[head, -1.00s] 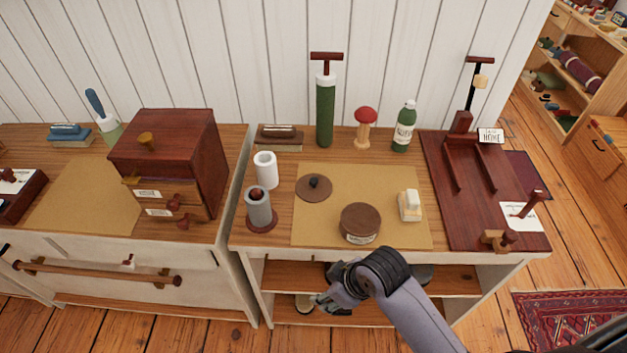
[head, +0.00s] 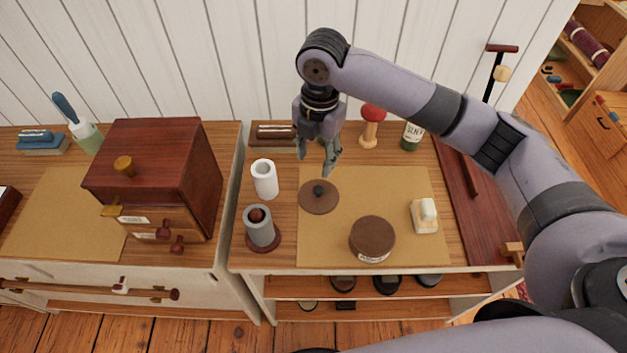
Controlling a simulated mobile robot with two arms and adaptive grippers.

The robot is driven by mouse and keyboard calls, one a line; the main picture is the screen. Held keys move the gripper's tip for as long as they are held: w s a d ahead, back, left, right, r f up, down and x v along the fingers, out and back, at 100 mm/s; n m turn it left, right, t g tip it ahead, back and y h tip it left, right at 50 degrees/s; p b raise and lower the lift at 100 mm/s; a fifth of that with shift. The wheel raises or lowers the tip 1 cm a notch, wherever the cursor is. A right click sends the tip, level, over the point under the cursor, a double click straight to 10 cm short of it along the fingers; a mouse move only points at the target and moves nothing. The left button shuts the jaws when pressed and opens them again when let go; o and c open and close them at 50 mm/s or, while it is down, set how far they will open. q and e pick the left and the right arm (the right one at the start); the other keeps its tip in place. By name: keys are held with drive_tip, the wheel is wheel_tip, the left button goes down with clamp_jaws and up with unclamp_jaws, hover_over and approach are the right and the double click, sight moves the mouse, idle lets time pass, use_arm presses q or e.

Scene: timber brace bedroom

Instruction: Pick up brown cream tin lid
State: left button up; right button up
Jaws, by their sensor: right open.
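The brown lid (head: 317,204), a flat round disc with a small dark knob, lies on the tan mat (head: 342,252). The round brown tin (head: 371,226) with a pale label stands on the mat to the right and nearer. My right gripper (head: 329,168) points down with its fingers apart and empty, above the lid's knob and a little behind it in the picture. It appears clear of the lid. My left gripper is not in view.
A white cylinder (head: 265,179) and a grey cylinder on a red-brown base (head: 259,227) stand left of the lid. A pale block (head: 424,217) is on the mat's right. A mushroom-shaped item (head: 371,127) and a green bottle (head: 411,137) stand behind.

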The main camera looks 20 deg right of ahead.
drive_tip(key=w+d+r, duration=0.1)
drive_tip(key=d+r, duration=0.1)
drive_tip(key=p, duration=0.2)
hover_over(319, 188)
drive_tip(key=shift+n, duration=0.4)
drive_tip(key=f, duration=1)
drive_tip(key=shift+s+d+f, duration=0.1)
drive_tip(key=shift+s+f, duration=0.2)
drive_tip(key=shift+f, duration=0.9)
drive_tip(key=f, duration=0.2)
drive_tip(key=f+p, duration=0.1)
drive_tip(key=shift+w+f, duration=0.2)
drive_tip(key=shift+f, duration=0.65)
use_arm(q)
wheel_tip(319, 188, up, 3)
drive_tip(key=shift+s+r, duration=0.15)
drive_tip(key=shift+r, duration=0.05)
use_arm(e)
drive_tip(key=shift+c, duration=0.5)
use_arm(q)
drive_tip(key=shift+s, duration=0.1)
use_arm(e)
clamp_jaws()
